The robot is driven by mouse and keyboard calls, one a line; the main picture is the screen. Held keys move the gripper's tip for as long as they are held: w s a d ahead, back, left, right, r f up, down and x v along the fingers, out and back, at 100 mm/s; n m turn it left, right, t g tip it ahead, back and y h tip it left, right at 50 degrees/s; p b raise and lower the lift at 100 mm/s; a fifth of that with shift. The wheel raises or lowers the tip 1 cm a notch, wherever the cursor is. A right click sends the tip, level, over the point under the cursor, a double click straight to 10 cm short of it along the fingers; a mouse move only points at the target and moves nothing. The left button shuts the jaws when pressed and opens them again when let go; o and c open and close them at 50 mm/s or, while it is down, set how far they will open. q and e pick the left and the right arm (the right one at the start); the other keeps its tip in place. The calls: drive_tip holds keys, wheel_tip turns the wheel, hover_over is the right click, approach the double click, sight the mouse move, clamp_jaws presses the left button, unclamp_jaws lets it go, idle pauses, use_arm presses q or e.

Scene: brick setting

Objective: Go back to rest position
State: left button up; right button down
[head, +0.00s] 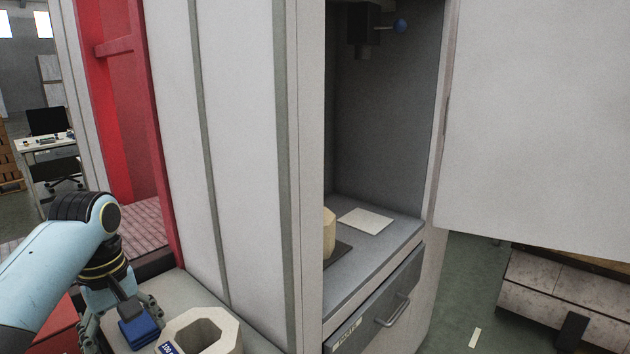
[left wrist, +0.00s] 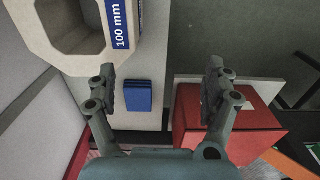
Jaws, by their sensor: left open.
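My left gripper (head: 118,312) is at the lower left of the head view, pointing down over a grey surface. In the left wrist view its two fingers (left wrist: 160,86) are spread wide with nothing held between them. A small blue block (left wrist: 138,96) shows between the fingers, nearer the left finger; the head view also shows it (head: 138,330) beside the gripper. I cannot tell the height gap between them. My right gripper is in neither view.
An octagonal hollow part (head: 232,332) labelled 100 mm stands close beside the blue block. A red box (left wrist: 232,122) lies near the right finger. A tall white cabinet (head: 240,150) rises behind; its open bay holds a pale piece (head: 329,235) and a flat plate (head: 366,221).

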use_arm(q)
drive_tip(key=s+d+f+m+t, duration=0.1)
drive_tip(key=s+m, duration=0.2)
drive_tip(key=s, duration=0.3)
drive_tip(key=s+f+m+t, duration=0.1)
drive_tip(key=s+f+m, duration=0.1)
drive_tip(key=s, duration=0.5)
drive_tip(key=s+d+r+m+t, duration=0.2)
drive_tip(key=s+r+m, duration=0.45)
drive_tip(key=s, duration=0.65)
wheel_tip(320, 180, down, 32)
drive_tip(key=s+a+n+g+b, duration=0.1)
drive_tip(key=a+g+b, duration=0.15)
drive_tip(key=b, duration=0.35)
drive_tip(key=s+a+f+b, duration=0.1)
drive_tip(key=s+f+b, duration=0.4)
drive_tip(key=s+f, duration=1.4)
wheel_tip(320, 180, down, 3)
drive_tip(key=shift+r+y, duration=0.2)
drive_tip(key=shift+y, duration=0.2)
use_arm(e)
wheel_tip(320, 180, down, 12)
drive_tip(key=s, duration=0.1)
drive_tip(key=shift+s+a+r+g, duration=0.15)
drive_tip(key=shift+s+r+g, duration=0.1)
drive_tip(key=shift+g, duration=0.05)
